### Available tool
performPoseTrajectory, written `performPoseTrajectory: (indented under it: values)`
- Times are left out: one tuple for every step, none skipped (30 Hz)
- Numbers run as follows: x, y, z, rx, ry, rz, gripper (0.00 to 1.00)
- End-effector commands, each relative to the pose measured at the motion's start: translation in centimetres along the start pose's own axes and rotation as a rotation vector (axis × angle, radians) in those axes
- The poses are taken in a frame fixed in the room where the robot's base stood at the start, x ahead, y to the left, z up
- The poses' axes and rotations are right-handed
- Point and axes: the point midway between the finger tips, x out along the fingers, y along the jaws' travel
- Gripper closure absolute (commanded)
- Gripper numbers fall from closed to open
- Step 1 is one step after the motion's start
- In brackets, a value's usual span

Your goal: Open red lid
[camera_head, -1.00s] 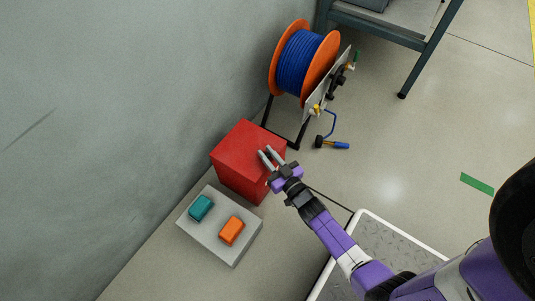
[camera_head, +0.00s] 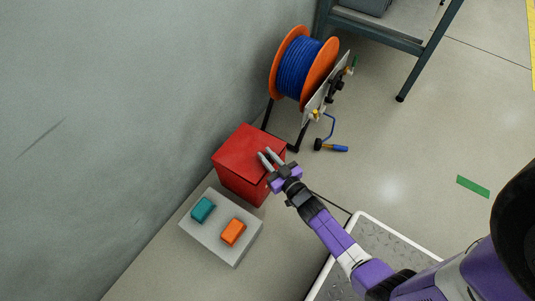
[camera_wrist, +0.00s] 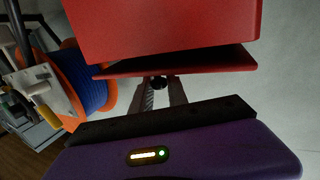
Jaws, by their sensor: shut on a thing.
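The red box (camera_head: 240,185) stands on the floor by the wall, with its red lid (camera_head: 240,145) on top. In the wrist view the lid (camera_wrist: 185,63) is a thin red slab against the red box body (camera_wrist: 165,25). My gripper (camera_head: 266,156) reaches to the lid's right side in the head view. In the wrist view its two fingers (camera_wrist: 162,90) stand close together at the lid's edge, with a small dark round part (camera_wrist: 159,82) between them. It is shut on this part, which seems to belong to the lid. The fingertips' exact contact is hidden.
A grey control box with a teal button (camera_head: 203,209) and an orange button (camera_head: 233,232) lies in front of the red box. An orange reel of blue hose (camera_head: 298,66) stands behind. A workbench leg (camera_head: 425,65) is at the upper right.

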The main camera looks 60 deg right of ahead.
Motion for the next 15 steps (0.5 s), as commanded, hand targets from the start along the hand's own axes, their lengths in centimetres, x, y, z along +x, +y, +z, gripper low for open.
performPoseTrajectory:
  values:
    - [-0.1, 0.0, -1.3, -0.009, -0.021, -0.001, 1.0]
    - [-0.1, -0.1, -1.6, -0.014, -0.033, -0.002, 1.0]
    - [0.0, -0.1, -2.0, -0.02, -0.05, -0.002, 1.0]
    - [0.0, -0.1, -2.3, -0.026, -0.063, -0.003, 1.0]
    - [0.1, -0.1, -2.6, -0.031, -0.077, -0.002, 1.0]
    - [0.1, -0.2, -3.0, -0.039, -0.096, -0.002, 1.0]
    - [0.2, -0.2, -3.3, -0.045, -0.111, -0.002, 1.0]
    - [0.2, -0.2, -3.6, -0.052, -0.125, -0.003, 1.0]
    - [0.3, -0.2, -3.9, -0.06, -0.145, -0.002, 1.0]
    - [0.3, -0.2, -4.2, -0.066, -0.16, -0.002, 1.0]
    - [0.4, -0.2, -4.5, -0.072, -0.175, -0.002, 1.0]
    - [0.5, -0.3, -4.8, -0.079, -0.195, -0.002, 1.0]
    - [0.5, -0.3, -5.0, -0.085, -0.209, -0.002, 1.0]
    - [0.6, -0.3, -5.3, -0.091, -0.225, -0.002, 1.0]
    - [0.7, -0.4, -5.7, -0.099, -0.244, -0.002, 1.0]
